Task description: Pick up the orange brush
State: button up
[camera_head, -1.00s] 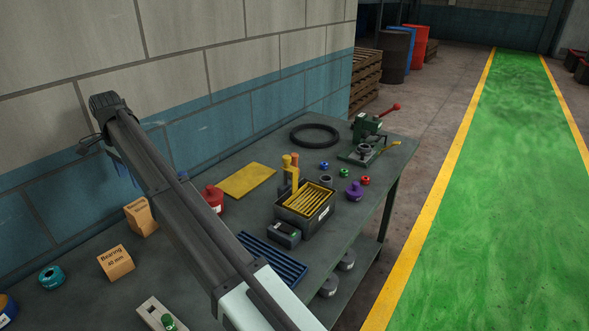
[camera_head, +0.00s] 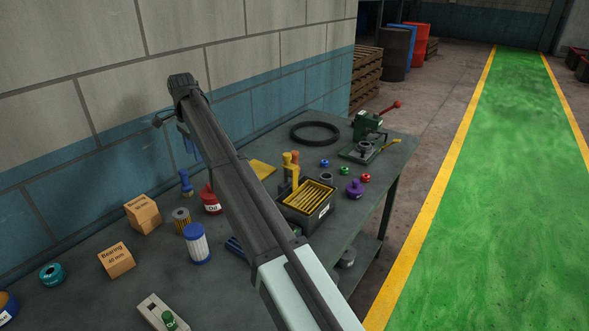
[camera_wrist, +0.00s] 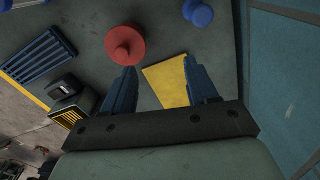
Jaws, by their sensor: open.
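The orange brush (camera_head: 295,158) stands upright with its handle up, beside a yellow-handled one (camera_head: 286,162), at the back of a dark box with yellow slats (camera_head: 306,203) on the bench. Only its upper part shows; the rest is hidden by the box and the yellow handle. My gripper (camera_wrist: 158,66) is open and empty, its two blue fingers apart above the bench near a yellow sheet (camera_wrist: 166,84). In the head view my gripper is mostly hidden behind my arm, well left of the box. The box shows at the left of the wrist view (camera_wrist: 72,108); I cannot make out the brush there.
A red oil can (camera_head: 210,200) and a blue-and-white filter (camera_head: 197,243) stand left of my arm. Cardboard boxes (camera_head: 142,213) stand farther left. A purple piece (camera_head: 355,188) stands right of the box. A wall (camera_head: 120,180) runs behind the bench.

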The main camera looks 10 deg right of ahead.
aim_at(295, 159)
jog(key=w+d+m, duration=0.1)
jog(key=w+d, duration=0.2)
jog(key=d, duration=0.8)
jog(key=w+d+m, duration=0.1)
jog(key=w+d, duration=0.2)
jog(key=d, duration=0.7)
jog(key=w+d+m, duration=0.1)
jog(key=w+d, duration=0.2)
jog(key=d, duration=0.8)
jog(key=f+n, duration=0.1)
jog(key=f, duration=0.3)
jog(key=d+f+n, duration=0.1)
jog(key=f, duration=0.3)
jog(key=w+f+n+h, duration=0.1)
jog(key=f, duration=0.4)
jog(key=shift+d+t, duration=0.25)
jog(key=shift+t, duration=0.15)
grip_shut()
